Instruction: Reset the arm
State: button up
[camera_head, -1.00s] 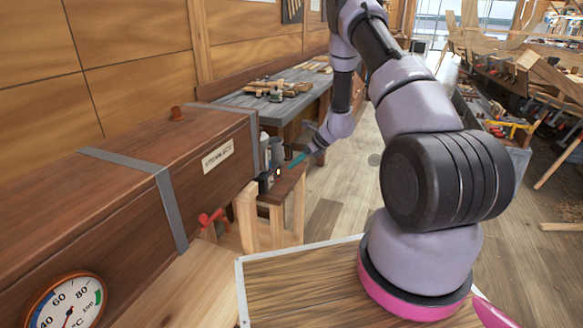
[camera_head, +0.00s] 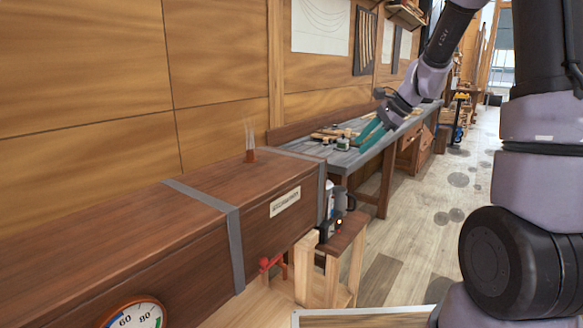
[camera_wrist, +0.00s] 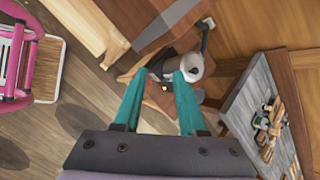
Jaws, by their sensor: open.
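My gripper (camera_head: 370,134) has two teal fingers and is raised in front of the grey workbench in the head view. In the wrist view my gripper (camera_wrist: 158,84) is open, its fingers apart with nothing held between them. Beyond and below the fingertips, a dark kettle-like vessel (camera_head: 345,200) and a white cylinder (camera_head: 328,194) stand on a small wooden stand. A small orange light glows by the vessel. The white cylinder also shows in the wrist view (camera_wrist: 194,67), partly behind a finger.
A long wooden box (camera_head: 150,235) with metal straps, a dial gauge (camera_head: 135,315) and a red valve (camera_head: 270,264) runs along the left wall. Wisps of steam rise from its top vent (camera_head: 250,156). The grey workbench (camera_head: 352,158) holds tools. Open floor lies right of it.

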jog(key=s+d+r+n+t+h, duration=0.1)
jog(key=s+r+n, duration=0.5)
jog(key=s, duration=0.7)
jog(key=s+d+r+n+t+h, duration=0.2)
jog(key=s+r+n, duration=0.3)
jog(key=s, duration=0.7)
notch_tip(320, 180, up, 2)
jog(key=shift+s+d+r+n+h, duration=0.15)
jog(key=shift+s+d+n+h, duration=0.2)
jog(key=shift+h, duration=0.45)
jog(key=shift+a, duration=0.1)
